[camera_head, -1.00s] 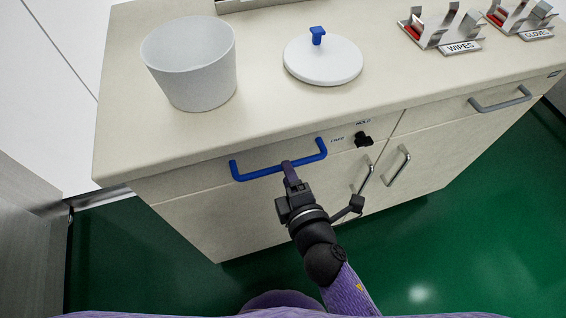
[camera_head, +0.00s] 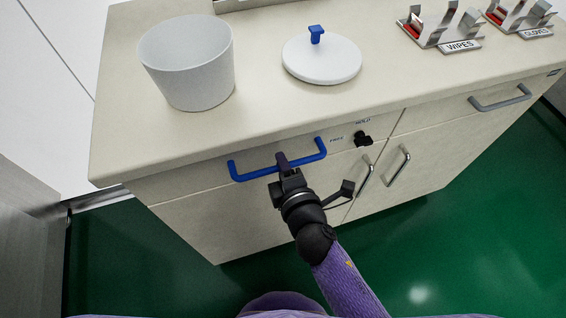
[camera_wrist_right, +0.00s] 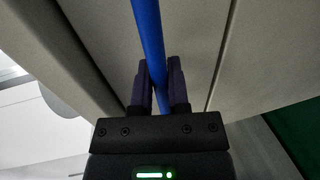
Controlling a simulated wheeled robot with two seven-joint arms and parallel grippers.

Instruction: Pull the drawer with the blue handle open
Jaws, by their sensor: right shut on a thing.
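The blue handle (camera_head: 250,175) is a bar on the front of the left top drawer (camera_head: 190,181) of the cream cabinet. The drawer front looks flush with the cabinet. My right gripper (camera_head: 282,160) is at the middle of the handle, shut on the bar. In the right wrist view the blue handle (camera_wrist_right: 147,40) runs between the two dark fingers of my right gripper (camera_wrist_right: 160,80). The fingers hide part of the bar. My left gripper is not in view.
A black knob (camera_head: 363,138) with small lettering sits right of the handle. Two grey door handles (camera_head: 397,166) are below it. A white bucket (camera_head: 188,65), a white lid (camera_head: 321,60) with a blue knob and metal holders (camera_head: 440,25) stand on the worktop. Green floor is clear in front.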

